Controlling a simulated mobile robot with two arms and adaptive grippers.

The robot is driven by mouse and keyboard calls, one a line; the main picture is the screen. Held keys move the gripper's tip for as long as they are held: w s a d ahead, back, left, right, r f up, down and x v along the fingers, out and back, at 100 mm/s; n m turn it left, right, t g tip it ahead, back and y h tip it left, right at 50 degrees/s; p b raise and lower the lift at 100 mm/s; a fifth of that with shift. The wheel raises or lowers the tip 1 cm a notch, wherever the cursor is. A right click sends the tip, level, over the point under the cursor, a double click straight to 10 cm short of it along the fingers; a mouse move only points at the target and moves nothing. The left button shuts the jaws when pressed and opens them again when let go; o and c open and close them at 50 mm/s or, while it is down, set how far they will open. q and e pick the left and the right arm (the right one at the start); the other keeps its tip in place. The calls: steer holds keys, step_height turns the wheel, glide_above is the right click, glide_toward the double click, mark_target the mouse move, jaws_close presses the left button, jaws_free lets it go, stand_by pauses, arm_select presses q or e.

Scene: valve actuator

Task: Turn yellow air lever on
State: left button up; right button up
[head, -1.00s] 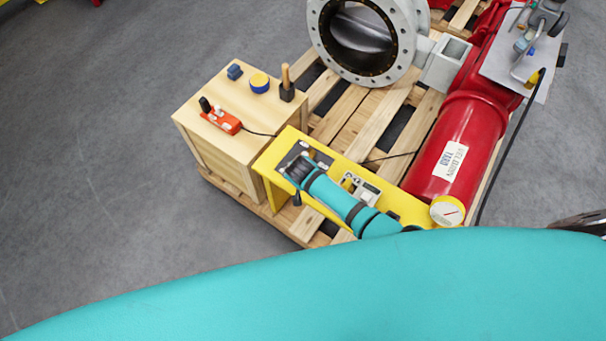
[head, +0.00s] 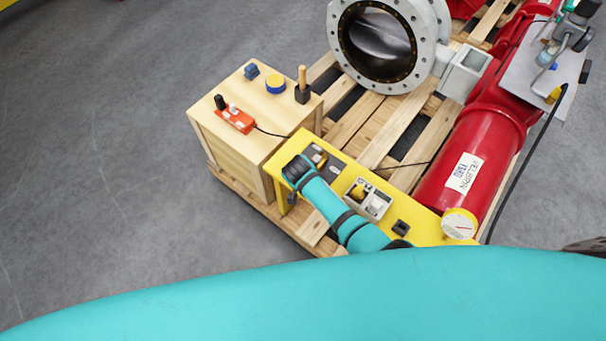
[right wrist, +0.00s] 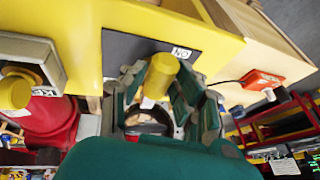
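The yellow air lever (right wrist: 161,74) stands out from a dark plate (right wrist: 120,50) on the yellow panel (right wrist: 70,30), near an ON label (right wrist: 182,53). In the head view, a yellow part (head: 318,156) shows on the dark plate beside my gripper. My right gripper (right wrist: 155,95) has its green fingers spread, one on each side of the lever. I cannot tell whether either finger touches it. In the head view, my right gripper (head: 296,170) is over the left end of the panel and hides part of it. My left gripper is not in view.
A white box with a yellow knob (head: 357,191) is on the panel, right of my gripper. A wooden crate (head: 228,155) with an orange power strip (head: 236,120) stands to the left. A red cylinder (head: 450,170), a gauge (head: 459,223) and a flanged valve (head: 336,45) are close by.

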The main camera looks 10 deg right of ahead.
steer(key=o, duration=0.3)
steer(key=shift+o, duration=0.2)
steer(key=v, duration=1.2)
steer(key=s+d+f+n+g+y, duration=0.1)
steer(key=s+d+f+n, duration=0.25)
steer(key=s+f, duration=0.65)
steer(key=s+d+f+n+g, duration=0.3)
steer(key=s+f, duration=0.4)
steer(key=f, duration=0.7)
steer(key=s+d+f+n, duration=0.1)
steer(key=s+d+f, duration=0.2)
steer(key=s, duration=0.4)
steer(key=s+d+f+n, duration=0.2)
steer(key=s+d+f, duration=0.1)
steer(key=s, duration=0.4)
steer(key=s+d+f+n, duration=0.2)
steer(key=s+d+f, duration=0.2)
steer(key=s, duration=0.3)
steer(key=shift+s+d, duration=0.2)
steer(key=shift+s, duration=0.15)
